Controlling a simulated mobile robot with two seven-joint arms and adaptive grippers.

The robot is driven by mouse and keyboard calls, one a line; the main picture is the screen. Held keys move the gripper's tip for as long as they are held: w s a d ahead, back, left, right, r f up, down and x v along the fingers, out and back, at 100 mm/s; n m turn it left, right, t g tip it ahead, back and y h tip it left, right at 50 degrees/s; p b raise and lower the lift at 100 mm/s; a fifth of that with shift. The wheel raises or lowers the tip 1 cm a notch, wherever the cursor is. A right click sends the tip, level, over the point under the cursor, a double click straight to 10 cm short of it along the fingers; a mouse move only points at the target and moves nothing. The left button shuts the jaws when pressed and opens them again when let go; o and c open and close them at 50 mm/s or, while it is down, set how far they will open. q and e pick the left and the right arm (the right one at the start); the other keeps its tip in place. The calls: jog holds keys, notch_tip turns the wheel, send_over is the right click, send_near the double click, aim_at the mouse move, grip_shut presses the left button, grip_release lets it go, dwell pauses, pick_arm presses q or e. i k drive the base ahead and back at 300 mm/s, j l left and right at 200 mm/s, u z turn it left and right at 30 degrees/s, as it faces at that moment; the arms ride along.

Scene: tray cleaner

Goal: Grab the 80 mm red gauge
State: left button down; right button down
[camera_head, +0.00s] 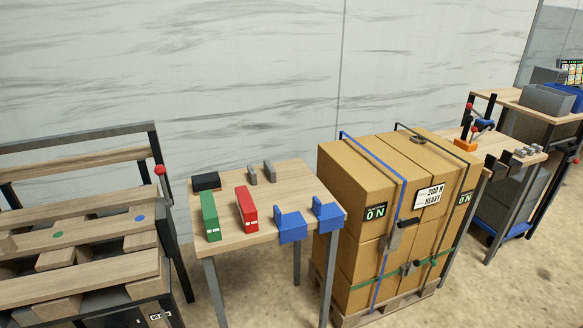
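A red block-shaped gauge (246,208) with small white marks stands on the small wooden table (278,179) in the middle left of the head view. A similar green block (210,215) stands to its left, a small gap apart. The markings are too small to read, so I cannot tell the 80 mm size. Nothing touches the red gauge. Neither of my grippers shows in the head view.
Two blue blocks (291,226) stand at the table's right front edge. Small grey pieces (269,171) and a black item (206,181) lie at its back. Strapped cartons (362,176) stand close on the right, a slatted wooden rack (85,185) on the left.

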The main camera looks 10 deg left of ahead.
aim_at(247, 210)
jog(key=i+j+z, duration=0.1)
jog(key=i+j, duration=0.55)
jog(key=j, duration=0.15)
